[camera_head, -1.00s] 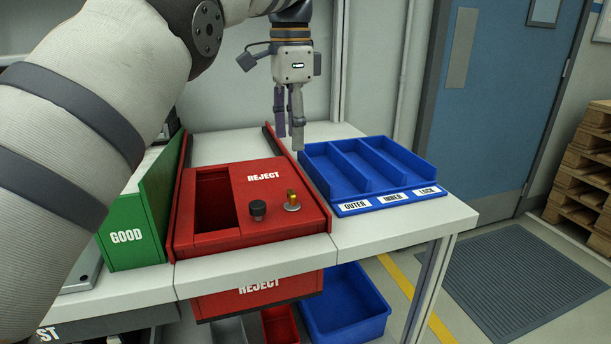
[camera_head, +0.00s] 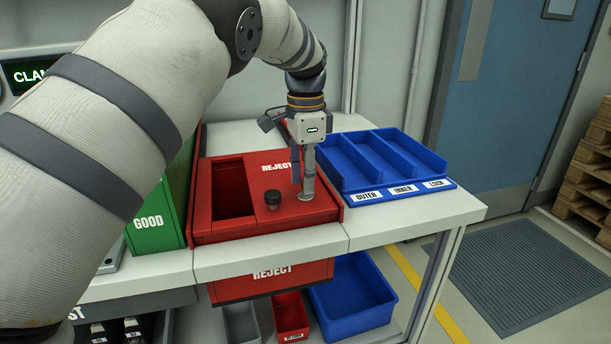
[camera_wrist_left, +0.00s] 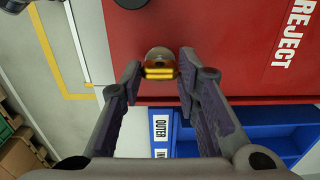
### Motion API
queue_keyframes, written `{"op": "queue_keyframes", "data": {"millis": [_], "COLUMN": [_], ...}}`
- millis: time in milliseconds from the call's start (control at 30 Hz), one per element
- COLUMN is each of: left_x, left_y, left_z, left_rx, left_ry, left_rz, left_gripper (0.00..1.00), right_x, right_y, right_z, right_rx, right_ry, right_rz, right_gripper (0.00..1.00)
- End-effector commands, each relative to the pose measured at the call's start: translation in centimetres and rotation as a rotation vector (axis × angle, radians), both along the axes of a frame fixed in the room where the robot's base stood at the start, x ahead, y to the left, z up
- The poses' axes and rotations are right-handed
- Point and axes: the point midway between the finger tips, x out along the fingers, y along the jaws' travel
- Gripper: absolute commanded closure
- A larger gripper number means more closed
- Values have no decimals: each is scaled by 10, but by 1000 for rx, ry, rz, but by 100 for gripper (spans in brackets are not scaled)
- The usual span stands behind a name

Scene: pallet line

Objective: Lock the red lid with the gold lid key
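The red lid (camera_head: 262,176), marked REJECT, lies on the red box, with an open rectangular bay at its left. It also fills the upper right of the left wrist view (camera_wrist_left: 230,40). My left gripper (camera_head: 302,188) points down over the lid's front right part. In the left wrist view its two fingers (camera_wrist_left: 160,70) are apart, one on each side of the gold lid key (camera_wrist_left: 160,73). The key stands on a round silver base (camera_head: 306,196); the fingers hide the key in the head view. My right gripper is not in view.
A black knob (camera_head: 272,199) stands on the lid just left of the key. A blue tray (camera_head: 408,189) with labelled compartments is at the right, and a green GOOD bin (camera_head: 165,215) at the left. The white bench (camera_head: 420,222) is clear at the front right.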

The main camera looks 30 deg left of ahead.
Motion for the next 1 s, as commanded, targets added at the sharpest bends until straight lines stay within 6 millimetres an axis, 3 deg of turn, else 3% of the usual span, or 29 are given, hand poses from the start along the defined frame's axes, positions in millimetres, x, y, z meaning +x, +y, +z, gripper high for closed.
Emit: {"op": "queue_keyframes", "data": {"millis": [467, 1000], "left_x": [0, 0], "left_y": [0, 0], "left_z": [1, 0], "left_rx": [-1, -2], "left_ry": [-2, 0], "left_rz": [75, 543], "left_gripper": [98, 98], "right_x": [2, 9], "right_y": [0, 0], "right_z": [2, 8], "right_rx": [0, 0], "right_ry": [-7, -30], "right_rz": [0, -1], "right_gripper": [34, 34]}}
